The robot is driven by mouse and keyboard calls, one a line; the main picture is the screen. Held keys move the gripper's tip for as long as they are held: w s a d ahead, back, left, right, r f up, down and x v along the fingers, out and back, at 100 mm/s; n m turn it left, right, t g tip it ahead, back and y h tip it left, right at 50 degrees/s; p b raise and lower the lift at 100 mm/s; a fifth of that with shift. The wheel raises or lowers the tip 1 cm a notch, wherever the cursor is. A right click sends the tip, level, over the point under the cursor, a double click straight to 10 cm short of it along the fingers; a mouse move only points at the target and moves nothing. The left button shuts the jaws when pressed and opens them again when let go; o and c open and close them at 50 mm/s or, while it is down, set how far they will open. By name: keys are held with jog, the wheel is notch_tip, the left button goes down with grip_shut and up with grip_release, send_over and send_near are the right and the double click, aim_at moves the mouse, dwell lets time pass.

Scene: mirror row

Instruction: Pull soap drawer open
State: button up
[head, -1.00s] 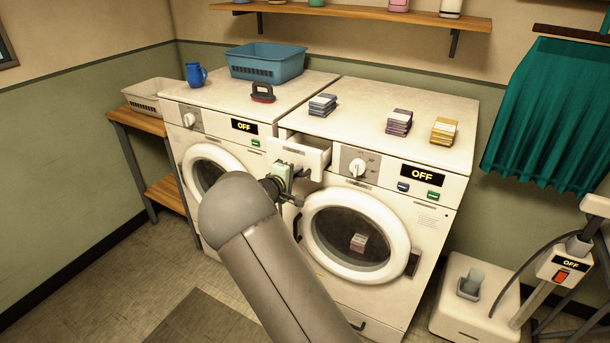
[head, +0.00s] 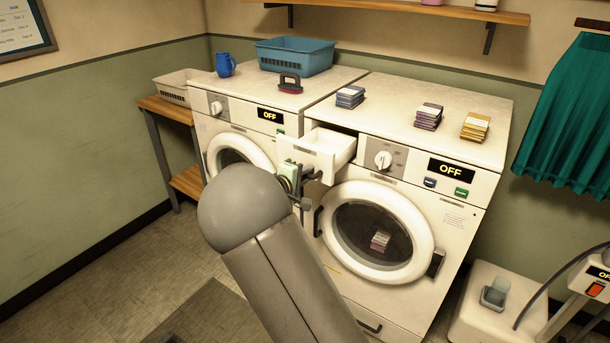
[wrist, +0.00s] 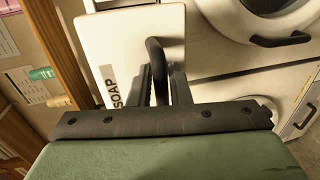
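The white soap drawer (head: 328,148) juts out of the upper left of the right washer (head: 410,200), and its hollow inside shows from above. In the wrist view, its white front (wrist: 112,42) bears the label SOAP and a dark upright handle (wrist: 155,52). My gripper (head: 308,174) is at the drawer's front, partly hidden behind my arm in the head view. In the wrist view, the fingers of my gripper (wrist: 163,82) are close together on both sides of the handle and look closed on it.
The left washer (head: 240,122) stands alongside and carries a blue basket (head: 295,57), a blue jug (head: 225,65) and a dark-handled tool (head: 290,84). Several coloured stacks (head: 428,116) lie on the right washer. The round door (head: 378,232) below is shut. Floor (head: 130,270) at left is clear.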

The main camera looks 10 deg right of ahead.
jog(key=b+v, duration=0.2)
jog(key=v, duration=1.5)
jog(key=shift+a, duration=0.2)
jog(key=shift+s, duration=0.1)
jog(key=s+d+f+m+g+y+p, duration=0.25)
jog(key=s+d+m+g, duration=0.25)
jog(key=s+d+g, duration=0.7)
jog(key=s+m+t+y+p, duration=0.1)
jog(key=s+y, duration=0.7)
jog(key=s, duration=1.2)
jog(key=m+p, duration=0.1)
jog(key=m, duration=0.1)
jog(key=shift+d+m, duration=0.15)
jog(key=shift+m, duration=0.25)
jog(key=shift+w+d+f+y, duration=0.1)
jog(key=shift+y, duration=0.15)
